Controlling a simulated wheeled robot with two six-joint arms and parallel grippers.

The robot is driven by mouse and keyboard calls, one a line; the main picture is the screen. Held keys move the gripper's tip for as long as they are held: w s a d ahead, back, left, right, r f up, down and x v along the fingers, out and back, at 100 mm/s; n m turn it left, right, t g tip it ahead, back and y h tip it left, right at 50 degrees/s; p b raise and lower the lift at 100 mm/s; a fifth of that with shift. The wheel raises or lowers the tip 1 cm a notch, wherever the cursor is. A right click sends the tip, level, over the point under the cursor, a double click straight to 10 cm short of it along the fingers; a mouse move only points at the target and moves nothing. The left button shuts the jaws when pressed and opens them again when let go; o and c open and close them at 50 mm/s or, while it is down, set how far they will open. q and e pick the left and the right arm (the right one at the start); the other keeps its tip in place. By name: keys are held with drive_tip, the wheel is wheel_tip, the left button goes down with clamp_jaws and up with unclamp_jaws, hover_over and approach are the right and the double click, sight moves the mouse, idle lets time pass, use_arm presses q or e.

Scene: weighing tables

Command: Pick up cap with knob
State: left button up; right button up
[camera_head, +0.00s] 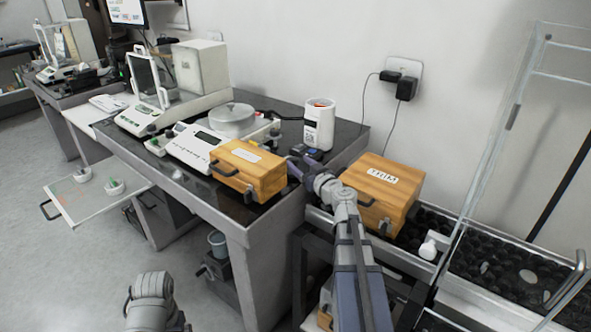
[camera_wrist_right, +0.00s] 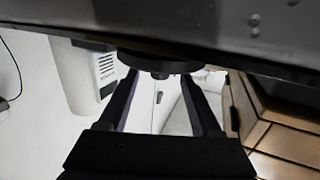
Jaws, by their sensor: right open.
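A dark round cap with a small knob (camera_wrist_right: 160,75) shows in the right wrist view, against a dark tabletop at the picture's upper edge. My right gripper (camera_wrist_right: 158,82) is open, with one finger on each side of the knob. I cannot tell whether the fingers touch it. In the head view, my right gripper (camera_head: 295,166) is at the table's right end, between a wooden box and a white jar. The cap is not clear there. My left gripper is out of view; only part of my left arm shows at the bottom.
A wooden box (camera_head: 247,168) is left of the gripper and another wooden box (camera_head: 382,188) is right of it. A white jar (camera_head: 319,125) stands behind. A balance (camera_head: 200,142) with a round silver pan (camera_head: 232,121) is farther left. A clear-sided frame (camera_head: 500,120) stands at right.

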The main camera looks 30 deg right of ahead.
sight(294, 158)
drive_tip(key=w, duration=0.6)
drive_tip(key=shift+f, duration=0.2)
clamp_jaws()
